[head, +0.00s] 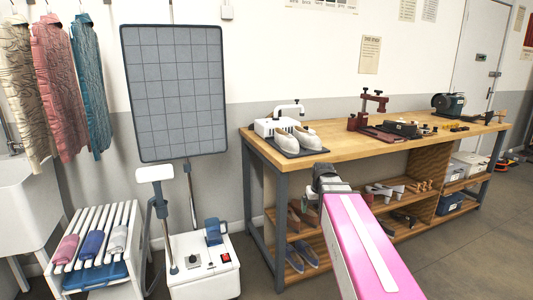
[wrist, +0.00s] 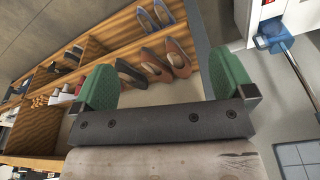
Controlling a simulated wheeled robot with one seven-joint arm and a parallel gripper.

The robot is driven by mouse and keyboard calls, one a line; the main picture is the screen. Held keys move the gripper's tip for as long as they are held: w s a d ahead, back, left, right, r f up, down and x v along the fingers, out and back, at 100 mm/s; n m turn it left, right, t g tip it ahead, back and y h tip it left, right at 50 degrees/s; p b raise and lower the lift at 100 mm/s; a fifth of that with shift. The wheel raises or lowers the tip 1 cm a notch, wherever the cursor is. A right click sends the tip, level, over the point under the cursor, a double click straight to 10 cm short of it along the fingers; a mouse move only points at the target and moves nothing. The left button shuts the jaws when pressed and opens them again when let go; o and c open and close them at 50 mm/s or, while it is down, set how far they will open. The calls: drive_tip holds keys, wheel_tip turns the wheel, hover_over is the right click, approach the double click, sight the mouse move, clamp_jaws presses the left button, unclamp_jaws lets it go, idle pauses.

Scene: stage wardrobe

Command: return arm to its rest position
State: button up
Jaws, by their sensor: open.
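My arm (head: 365,245), pink with a pale stripe, reaches from the lower right of the head view toward the workbench. My gripper (head: 323,178) is at its far end, in front of the bench's front edge; its fingers are hard to make out there. In the wrist view my gripper (wrist: 163,80) shows two green finger pads spread wide apart with nothing held between them. Brown shoes (wrist: 165,60) on a shelf show beyond the pads, apart from them.
A white steamer unit (head: 203,268) and a slatted rack (head: 98,240) stand left. Floor is clear at lower right (head: 480,255).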

drive_tip(key=s+a+f+m+g, duration=0.1)
drive_tip(key=s+f+g, duration=0.1)
drive_tip(key=s+f, duration=1.1)
wheel_tip(320, 180, down, 4)
drive_tip(key=shift+r, duration=0.1)
drive_tip(key=shift+a, duration=0.1)
idle(0.7)
